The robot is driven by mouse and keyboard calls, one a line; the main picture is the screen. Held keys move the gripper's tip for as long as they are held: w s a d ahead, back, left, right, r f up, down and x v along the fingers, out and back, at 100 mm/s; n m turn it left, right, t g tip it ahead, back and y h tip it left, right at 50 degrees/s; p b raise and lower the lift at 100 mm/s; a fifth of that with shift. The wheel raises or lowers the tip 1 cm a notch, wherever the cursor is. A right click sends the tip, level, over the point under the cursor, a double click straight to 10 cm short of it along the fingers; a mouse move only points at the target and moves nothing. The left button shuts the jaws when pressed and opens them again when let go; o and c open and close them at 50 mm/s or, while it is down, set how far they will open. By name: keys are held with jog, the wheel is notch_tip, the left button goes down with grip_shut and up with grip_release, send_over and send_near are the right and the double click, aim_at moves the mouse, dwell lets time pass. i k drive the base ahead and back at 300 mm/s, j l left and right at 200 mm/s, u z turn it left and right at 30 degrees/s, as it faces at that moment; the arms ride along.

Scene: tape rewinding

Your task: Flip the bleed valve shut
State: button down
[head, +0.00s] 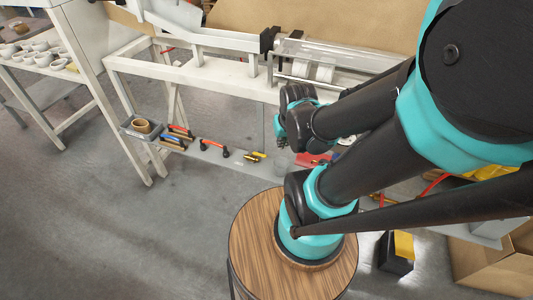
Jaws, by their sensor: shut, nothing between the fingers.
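The dark end of my arm, with my gripper (291,100), is in the middle of the head view, in front of the white bench frame. Its fingers are small and partly hidden by my own wrist, and no object shows in them. My gripper is shut and empty. I cannot make out the bleed valve; my arm covers much of the right side.
A white bench (180,73) carries a clear cylinder (308,52) with white rolls. A low shelf below holds orange-handled tools (213,150) and a tray with a tape roll (143,126). A cardboard box (490,265) stands at lower right. Grey floor is clear at lower left.

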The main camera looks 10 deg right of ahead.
aim_at(251, 152)
jog(key=k+l+u, duration=0.25)
jog(key=l, duration=0.25)
jog(key=k+l+u, duration=0.2)
jog(key=l, duration=0.3)
jog(key=k+l+u, duration=0.25)
jog(key=k+l, duration=0.1)
jog(key=l, duration=0.1)
